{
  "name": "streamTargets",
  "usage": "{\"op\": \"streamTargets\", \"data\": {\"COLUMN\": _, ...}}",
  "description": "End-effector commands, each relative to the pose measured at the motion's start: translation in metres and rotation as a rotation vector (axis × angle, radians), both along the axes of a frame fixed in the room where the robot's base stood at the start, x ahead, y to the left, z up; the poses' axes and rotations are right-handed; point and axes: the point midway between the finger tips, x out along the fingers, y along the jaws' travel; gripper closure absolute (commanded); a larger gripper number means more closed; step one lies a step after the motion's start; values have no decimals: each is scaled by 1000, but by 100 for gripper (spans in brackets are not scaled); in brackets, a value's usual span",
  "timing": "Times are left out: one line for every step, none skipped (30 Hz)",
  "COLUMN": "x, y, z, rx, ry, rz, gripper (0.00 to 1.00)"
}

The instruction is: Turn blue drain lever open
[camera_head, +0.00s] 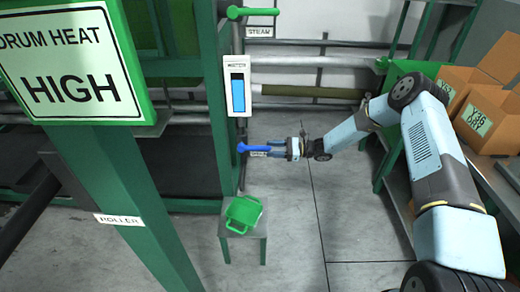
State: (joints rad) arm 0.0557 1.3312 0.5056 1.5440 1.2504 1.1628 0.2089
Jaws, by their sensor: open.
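The blue drain lever (254,148) is mounted low on the green machine post. It points to the right, roughly level, with a small label below it that is partly hidden and too small to read fully. My gripper (272,148) reaches in from the right at the lever's free end. Its fingers are open, and the lever's tip appears to be at or between the fingertips. I cannot tell whether they touch.
A green lever (252,11) with a STEAM label sits higher on the post. A blue level gauge (238,85) is between the levers. A green container (243,212) stands on a small stool (244,238) below. Floor between is clear.

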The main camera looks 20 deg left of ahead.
Motion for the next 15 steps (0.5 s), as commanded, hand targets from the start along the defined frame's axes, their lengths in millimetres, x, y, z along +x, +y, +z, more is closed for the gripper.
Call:
{"op": "streamTargets", "data": {"x": -3, "y": 9, "z": 0, "rx": -1, "ry": 0, "rz": 3, "gripper": 52}}
{"op": "streamTargets", "data": {"x": -4, "y": 14, "z": 0, "rx": 0, "ry": 0, "rz": 2, "gripper": 52}}
{"op": "streamTargets", "data": {"x": -5, "y": 19, "z": 0, "rx": 0, "ry": 0, "rz": 1, "gripper": 52}}
{"op": "streamTargets", "data": {"x": -6, "y": 23, "z": 0, "rx": 0, "ry": 1, "rz": 1, "gripper": 52}}
{"op": "streamTargets", "data": {"x": -7, "y": 27, "z": 0, "rx": 0, "ry": 1, "rz": 2, "gripper": 52}}
{"op": "streamTargets", "data": {"x": -8, "y": 31, "z": 0, "rx": 1, "ry": 0, "rz": 2, "gripper": 52}}
{"op": "streamTargets", "data": {"x": -9, "y": 34, "z": 0, "rx": 0, "ry": 0, "rz": 2, "gripper": 52}}
{"op": "streamTargets", "data": {"x": -9, "y": 36, "z": 0, "rx": 0, "ry": 1, "rz": 1, "gripper": 52}}
{"op": "streamTargets", "data": {"x": -10, "y": 39, "z": 0, "rx": 0, "ry": 1, "rz": 1, "gripper": 52}}
{"op": "streamTargets", "data": {"x": -10, "y": 40, "z": 0, "rx": 0, "ry": 1, "rz": 0, "gripper": 52}}
{"op": "streamTargets", "data": {"x": -10, "y": 42, "z": 0, "rx": 0, "ry": 1, "rz": 0, "gripper": 52}}
{"op": "streamTargets", "data": {"x": -11, "y": 43, "z": 0, "rx": 0, "ry": 1, "rz": 0, "gripper": 52}}
{"op": "streamTargets", "data": {"x": -11, "y": 44, "z": 0, "rx": 0, "ry": 1, "rz": 0, "gripper": 52}}
{"op": "streamTargets", "data": {"x": -11, "y": 45, "z": 0, "rx": 0, "ry": 1, "rz": 0, "gripper": 52}}
{"op": "streamTargets", "data": {"x": -11, "y": 45, "z": 0, "rx": 0, "ry": 1, "rz": 0, "gripper": 52}}
